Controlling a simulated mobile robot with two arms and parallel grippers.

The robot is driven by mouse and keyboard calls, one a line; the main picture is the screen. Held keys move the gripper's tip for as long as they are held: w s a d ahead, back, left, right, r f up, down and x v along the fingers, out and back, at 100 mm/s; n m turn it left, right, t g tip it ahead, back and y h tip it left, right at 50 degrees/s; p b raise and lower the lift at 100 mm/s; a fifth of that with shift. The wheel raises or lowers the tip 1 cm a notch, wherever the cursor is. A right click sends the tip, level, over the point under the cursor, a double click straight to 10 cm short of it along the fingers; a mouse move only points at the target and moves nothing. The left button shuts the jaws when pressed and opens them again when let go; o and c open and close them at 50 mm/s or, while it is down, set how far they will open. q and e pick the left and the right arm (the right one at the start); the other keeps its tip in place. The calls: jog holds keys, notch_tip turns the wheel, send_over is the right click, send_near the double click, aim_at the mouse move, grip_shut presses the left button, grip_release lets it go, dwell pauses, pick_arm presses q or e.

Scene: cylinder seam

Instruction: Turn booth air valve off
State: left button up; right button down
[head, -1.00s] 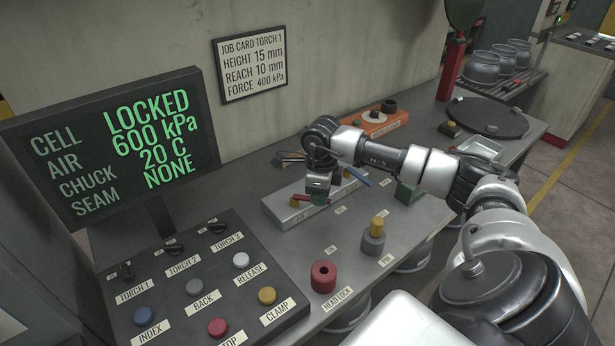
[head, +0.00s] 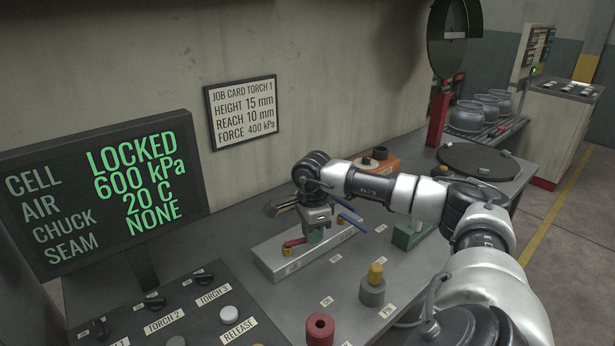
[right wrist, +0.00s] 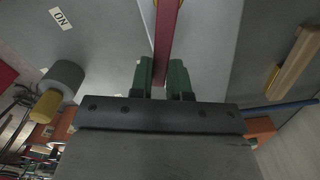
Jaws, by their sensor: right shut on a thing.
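A pale valve block (head: 268,262) lies on the bench and carries a red lever (head: 294,243) and a blue lever (head: 350,221). My right gripper (head: 315,235) is low over the block, its green fingers shut on the red lever. In the right wrist view the red lever (right wrist: 166,35) runs between the fingertips (right wrist: 163,78). The labels by the block are too small to read in the head view. The screen (head: 100,195) reads CELL LOCKED, AIR 600 kPa, CHUCK 20 C, SEAM NONE. My left gripper is out of view.
A button panel (head: 190,318) fills the front left. A red knob (head: 319,328) and a grey post with a yellow top (head: 373,286) stand in front of the block. An orange block (head: 383,165) and a dark round plate (head: 478,160) are behind. An ON label (right wrist: 61,19) shows in the wrist view.

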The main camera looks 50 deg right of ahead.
jog(key=shift+r, duration=0.1)
jog(key=c, duration=1.1)
grip_release()
notch_tip(320, 180, up, 11)
jog(key=shift+f+b, duration=0.15)
jog(key=shift+b, duration=0.2)
